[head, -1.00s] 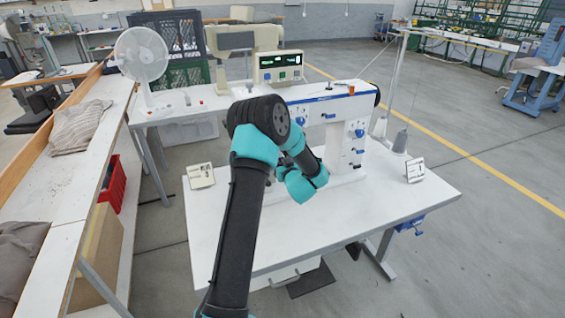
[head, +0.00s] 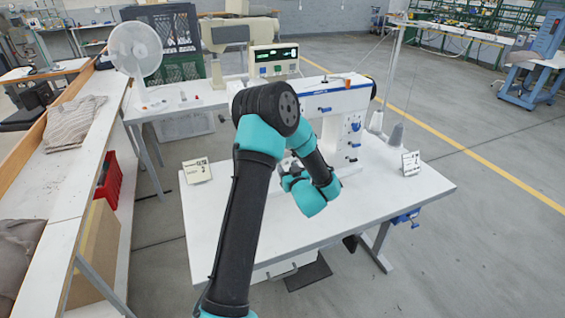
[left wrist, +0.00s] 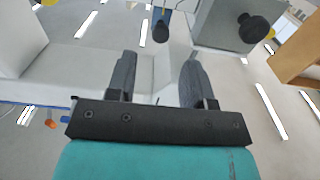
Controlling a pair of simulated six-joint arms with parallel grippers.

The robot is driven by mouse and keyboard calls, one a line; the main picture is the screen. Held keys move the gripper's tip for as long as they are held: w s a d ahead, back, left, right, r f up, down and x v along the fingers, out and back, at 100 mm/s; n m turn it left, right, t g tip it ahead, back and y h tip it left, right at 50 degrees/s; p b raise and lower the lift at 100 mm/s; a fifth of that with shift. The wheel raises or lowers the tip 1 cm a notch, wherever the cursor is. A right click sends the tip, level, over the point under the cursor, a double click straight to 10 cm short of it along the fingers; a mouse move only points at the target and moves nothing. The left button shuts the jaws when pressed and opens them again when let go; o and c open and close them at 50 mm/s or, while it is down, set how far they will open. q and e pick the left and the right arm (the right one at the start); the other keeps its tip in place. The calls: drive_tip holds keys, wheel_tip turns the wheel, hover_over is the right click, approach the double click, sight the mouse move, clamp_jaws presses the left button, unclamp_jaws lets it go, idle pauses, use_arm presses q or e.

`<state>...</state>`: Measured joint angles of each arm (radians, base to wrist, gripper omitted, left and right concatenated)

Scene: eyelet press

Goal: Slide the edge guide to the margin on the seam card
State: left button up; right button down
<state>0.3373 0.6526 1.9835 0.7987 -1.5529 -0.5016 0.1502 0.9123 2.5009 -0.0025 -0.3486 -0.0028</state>
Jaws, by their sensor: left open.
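A small printed card (head: 197,170) stands at the left rear of the white sewing table, and another (head: 411,163) stands at its right. I cannot tell which is the seam card; most of their print is too small to read. The edge guide cannot be made out; my left arm covers part of the machine's work area. My left gripper (head: 288,178) is near the machine's front, partly hidden behind my forearm. In the left wrist view its two dark fingers (left wrist: 158,80) are apart with nothing seen between them. My right gripper is not in view.
The white sewing machine (head: 340,105) stands on the table (head: 390,205), just beyond my left arm. A thread stand (head: 397,75) rises at its right. A control box (head: 275,60) and fan (head: 137,52) are behind. The front right of the table is clear.

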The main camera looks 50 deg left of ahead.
use_arm(q)
drive_tip(key=v, duration=0.8)
drive_tip(key=shift+d, duration=0.15)
